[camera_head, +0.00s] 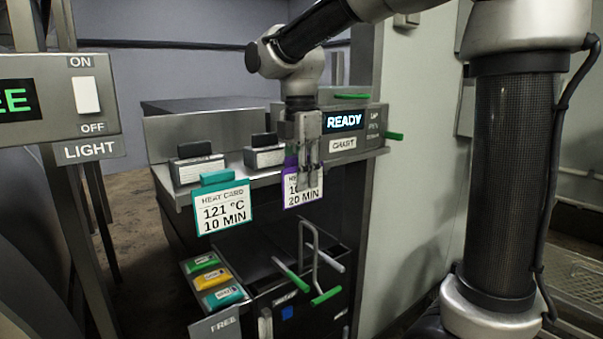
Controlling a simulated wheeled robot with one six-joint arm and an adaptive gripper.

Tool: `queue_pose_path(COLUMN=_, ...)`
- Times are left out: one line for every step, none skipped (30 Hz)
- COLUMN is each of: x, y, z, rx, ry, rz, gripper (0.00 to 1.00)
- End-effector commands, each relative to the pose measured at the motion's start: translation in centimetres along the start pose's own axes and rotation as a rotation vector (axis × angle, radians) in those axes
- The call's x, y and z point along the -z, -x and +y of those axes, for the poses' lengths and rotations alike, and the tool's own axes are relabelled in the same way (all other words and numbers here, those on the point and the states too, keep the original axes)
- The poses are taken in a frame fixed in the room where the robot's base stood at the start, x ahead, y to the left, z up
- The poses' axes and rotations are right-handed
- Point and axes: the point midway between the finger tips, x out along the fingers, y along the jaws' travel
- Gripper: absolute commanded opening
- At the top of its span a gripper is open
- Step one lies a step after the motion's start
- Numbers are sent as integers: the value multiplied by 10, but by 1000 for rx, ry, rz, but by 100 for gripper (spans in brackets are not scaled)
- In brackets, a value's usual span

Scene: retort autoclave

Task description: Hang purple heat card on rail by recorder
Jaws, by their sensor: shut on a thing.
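The purple heat card (291,193) shows "20 MIN", with its right part hidden behind my gripper. My gripper (308,182) points down in front of the grey counter and is shut on the purple card. A teal heat card (222,208) reading "121 °C 10 MIN" hangs at the counter's front edge, left of the purple card. The recorder (343,144), with a "READY" display and a "CHART" label, stands just right of and behind my gripper. I cannot tell whether the purple card touches the rail.
Two dark-topped holders (196,165) sit on the counter. Below are green, yellow and teal tags (218,280), a "FREE" plate (213,326) and a dark box (300,315) with green-tipped handles. A light switch panel (70,105) stands at the left; a pale wall (425,180) is at the right.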

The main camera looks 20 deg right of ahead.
Motion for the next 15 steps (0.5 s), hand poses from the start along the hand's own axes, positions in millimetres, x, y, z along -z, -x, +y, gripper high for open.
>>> queue_pose_path(x=0, y=-1, z=0, rx=0, ry=0, rz=0, gripper=5)
queue_pose_path(x=0, y=0, z=0, rx=0, ry=0, rz=0, gripper=5)
queue_pose_path(x=0, y=0, z=0, rx=0, ry=0, rz=0, gripper=5)
queue_pose_path(x=0, y=0, z=0, rx=0, ry=0, rz=0, gripper=5)
queue_pose_path(x=0, y=0, z=0, rx=0, ry=0, rz=0, gripper=5)
queue_pose_path(x=0, y=0, z=0, rx=0, ry=0, rz=0, gripper=5)
queue_pose_path(x=0, y=0, z=0, rx=0, ry=0, rz=0, gripper=29)
queue_pose_path(x=0, y=0, z=0, rx=0, ry=0, rz=0, gripper=34)
queue_pose_path(x=0, y=0, z=0, rx=0, ry=0, rz=0, gripper=41)
queue_pose_path(x=0, y=0, z=0, rx=0, ry=0, rz=0, gripper=47)
queue_pose_path(x=0, y=0, z=0, rx=0, ry=0, rz=0, gripper=52)
queue_pose_path(x=0, y=0, z=0, rx=0, ry=0, rz=0, gripper=52)
queue_pose_path(x=0, y=0, z=0, rx=0, ry=0, rz=0, gripper=52)
queue_pose_path(x=0, y=0, z=0, rx=0, ry=0, rz=0, gripper=52)
queue_pose_path(x=0, y=0, z=0, rx=0, ry=0, rz=0, gripper=52)
